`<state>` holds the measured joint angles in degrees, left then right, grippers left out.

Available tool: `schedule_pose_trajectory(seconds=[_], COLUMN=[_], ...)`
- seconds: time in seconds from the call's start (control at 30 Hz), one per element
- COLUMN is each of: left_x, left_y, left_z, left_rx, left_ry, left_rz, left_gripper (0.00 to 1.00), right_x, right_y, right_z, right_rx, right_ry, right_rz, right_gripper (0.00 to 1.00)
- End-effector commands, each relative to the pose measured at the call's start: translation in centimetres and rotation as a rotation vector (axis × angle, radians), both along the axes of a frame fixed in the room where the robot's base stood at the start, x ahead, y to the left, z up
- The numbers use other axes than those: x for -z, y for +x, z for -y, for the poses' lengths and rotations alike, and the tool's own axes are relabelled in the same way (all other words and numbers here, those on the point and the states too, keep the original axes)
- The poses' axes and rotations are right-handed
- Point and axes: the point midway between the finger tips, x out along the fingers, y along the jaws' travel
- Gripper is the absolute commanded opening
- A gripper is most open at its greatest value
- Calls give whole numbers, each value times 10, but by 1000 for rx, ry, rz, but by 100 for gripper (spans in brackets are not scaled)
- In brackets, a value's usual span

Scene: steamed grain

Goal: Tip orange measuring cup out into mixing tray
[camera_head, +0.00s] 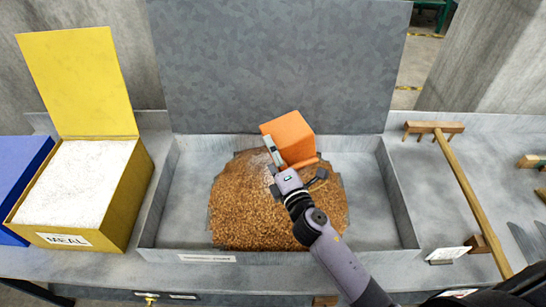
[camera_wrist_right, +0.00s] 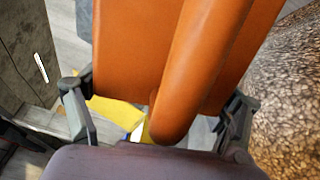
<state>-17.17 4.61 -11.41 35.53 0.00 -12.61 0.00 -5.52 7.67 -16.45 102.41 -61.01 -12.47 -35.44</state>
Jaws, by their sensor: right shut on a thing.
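The orange measuring cup (camera_head: 291,136) is held above the back middle of the mixing tray (camera_head: 405,212). My right gripper (camera_head: 296,168) is shut on its handle; in the right wrist view the handle (camera_wrist_right: 197,75) runs between the fingers. The cup looks tilted, with a plain orange face toward the head camera. Its opening and contents are hidden. A broad brown grain heap (camera_head: 245,212) lies in the tray below, with a few pale specks by the cup's left side. My left gripper is not in view.
A yellow bin (camera_head: 131,200) labelled MEAL, full of white meal with its lid up, stands left of the tray, beside a blue bin (camera_head: 22,165). A grey panel (camera_head: 280,60) rises behind the tray. A long-handled wooden tool (camera_head: 465,185) lies at right.

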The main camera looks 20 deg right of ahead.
Motion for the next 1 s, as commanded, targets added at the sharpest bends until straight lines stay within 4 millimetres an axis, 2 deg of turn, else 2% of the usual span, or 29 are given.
schedule_pose_trajectory(seconds=[0.1, 0.27, 0.5, 0.67, 0.77, 1.0], left_x=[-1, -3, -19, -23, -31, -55], left_y=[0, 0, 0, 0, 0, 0], left_z=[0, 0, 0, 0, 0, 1], left_rx=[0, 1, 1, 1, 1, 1], left_ry=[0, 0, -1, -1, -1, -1], left_rz=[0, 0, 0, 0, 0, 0], left_gripper=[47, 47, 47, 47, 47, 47], right_x=[-4, -6, -17, -16, -20, -27], right_y=[0, 0, 0, 0, 0, 0], right_z=[0, 0, 0, 0, 0, 0], right_rx=[1, -1, 0, -1, 0, 1], right_ry=[218, 364, 882, 1041, 1164, 1666], right_rz=[-24, -40, -98, -117, -131, -188], right_gripper=[24, 24, 24, 24, 24, 24])
